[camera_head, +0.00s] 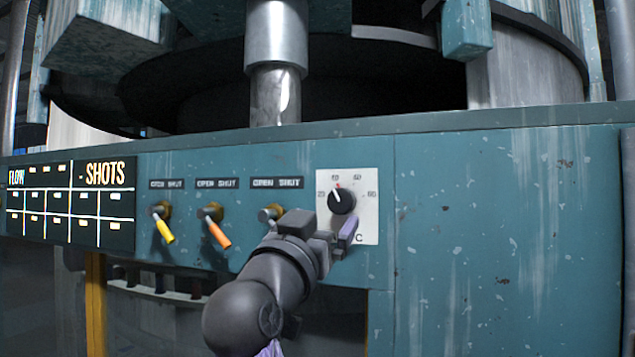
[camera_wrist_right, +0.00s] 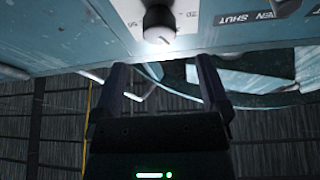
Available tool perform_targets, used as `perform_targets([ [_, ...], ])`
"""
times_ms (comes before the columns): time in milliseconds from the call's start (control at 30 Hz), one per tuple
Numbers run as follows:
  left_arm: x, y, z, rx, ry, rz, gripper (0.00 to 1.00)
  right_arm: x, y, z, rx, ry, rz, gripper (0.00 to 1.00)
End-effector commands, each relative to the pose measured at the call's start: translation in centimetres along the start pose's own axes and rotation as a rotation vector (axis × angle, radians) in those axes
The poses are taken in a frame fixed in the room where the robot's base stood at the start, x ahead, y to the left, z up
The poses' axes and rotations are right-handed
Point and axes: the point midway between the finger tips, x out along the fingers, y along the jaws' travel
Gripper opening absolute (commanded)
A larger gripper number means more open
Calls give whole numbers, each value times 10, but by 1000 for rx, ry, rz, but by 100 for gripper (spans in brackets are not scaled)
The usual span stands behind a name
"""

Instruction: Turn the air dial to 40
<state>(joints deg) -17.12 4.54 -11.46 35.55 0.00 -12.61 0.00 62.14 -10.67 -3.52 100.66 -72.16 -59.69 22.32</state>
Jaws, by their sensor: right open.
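The air dial (camera_head: 341,200) is a round black knob on a white plate (camera_head: 367,222) marked with small numbers. Its pale pointer line tilts up and slightly left, near a small red mark; I cannot read the exact setting. My right gripper (camera_head: 345,237) is open just below the knob, its fingers near the plate's lower part. In the right wrist view the knob (camera_wrist_right: 158,22) shows beyond the fingertips, roughly centred between the two fingers of the gripper (camera_wrist_right: 164,70), with nothing held. The plate's lower left is partly hidden by the gripper. My left gripper does not show.
Left of the dial are a yellow lever (camera_head: 163,230), an orange lever (camera_head: 216,232) and a third lever (camera_head: 268,215) partly covered by my right arm. A dark SHOTS board (camera_head: 70,204) is at far left. The teal panel (camera_head: 500,230) right of the dial is clear.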

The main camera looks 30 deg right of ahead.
Motion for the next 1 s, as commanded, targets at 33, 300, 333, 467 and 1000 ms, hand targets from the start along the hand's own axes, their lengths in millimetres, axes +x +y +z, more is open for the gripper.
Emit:
perform_targets([
  [33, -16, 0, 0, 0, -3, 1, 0, 16, -1, -8, -7, 1, 2, 96],
  [300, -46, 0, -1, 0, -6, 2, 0, 64, -2, -4, -6, 0, -2, 96],
  [333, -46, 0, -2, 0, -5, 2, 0, 66, -2, -3, -5, 0, -3, 96],
  [467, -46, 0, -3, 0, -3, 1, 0, 68, -1, 0, -4, 0, -4, 96],
  [1000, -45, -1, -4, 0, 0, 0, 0, 67, -2, 0, -4, 0, -5, 13],
])
